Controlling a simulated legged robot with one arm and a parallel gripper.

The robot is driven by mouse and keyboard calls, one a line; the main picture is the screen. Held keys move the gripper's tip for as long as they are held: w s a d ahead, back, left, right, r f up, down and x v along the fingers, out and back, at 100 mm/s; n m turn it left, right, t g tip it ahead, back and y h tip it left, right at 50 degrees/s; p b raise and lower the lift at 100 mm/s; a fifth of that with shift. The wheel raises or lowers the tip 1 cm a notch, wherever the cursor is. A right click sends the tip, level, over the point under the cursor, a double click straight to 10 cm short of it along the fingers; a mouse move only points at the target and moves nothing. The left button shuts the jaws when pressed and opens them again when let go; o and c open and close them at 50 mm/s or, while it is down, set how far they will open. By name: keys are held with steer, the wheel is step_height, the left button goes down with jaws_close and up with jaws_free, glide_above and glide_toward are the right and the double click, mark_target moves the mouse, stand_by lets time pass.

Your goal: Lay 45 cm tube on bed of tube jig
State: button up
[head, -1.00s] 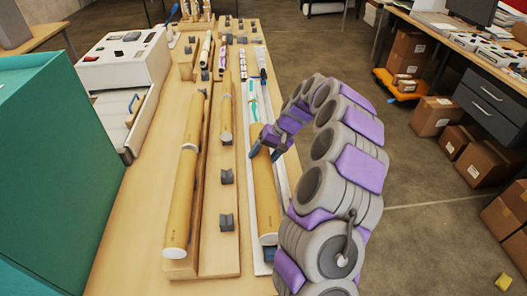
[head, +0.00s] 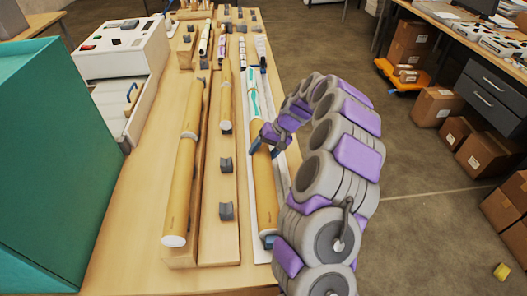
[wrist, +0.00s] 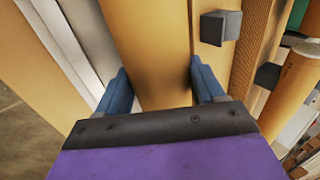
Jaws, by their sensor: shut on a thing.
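A tan cardboard tube (head: 264,195) lies lengthwise along a pale strip (head: 252,235) at the right side of the bench. My gripper (head: 267,148) is shut on this tube near its middle. In the wrist view the blue fingers stand on either side of the tube (wrist: 150,40); its lower part is hidden by the gripper. Left of it is a wooden tube jig (head: 222,250) with grey cradle blocks (head: 226,211) spaced along it. A shorter tan tube (head: 226,95) lies toward the jig's far end. I cannot read any tube's length.
A long tan tube (head: 182,190) lies along the jig's left side. A white laminator (head: 120,50) and a large teal box (head: 55,170) stand at the left. Smaller tubes and blocks crowd the far bench. Cardboard boxes (head: 435,105) sit on the floor at right.

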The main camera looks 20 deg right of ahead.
steer(key=shift+s, duration=0.1)
steer(key=o, duration=1.2)
steer(key=shift+o, duration=0.2)
steer(key=p+v, duration=0.3)
steer(key=v, duration=1.4)
steer(key=shift+r, duration=0.1)
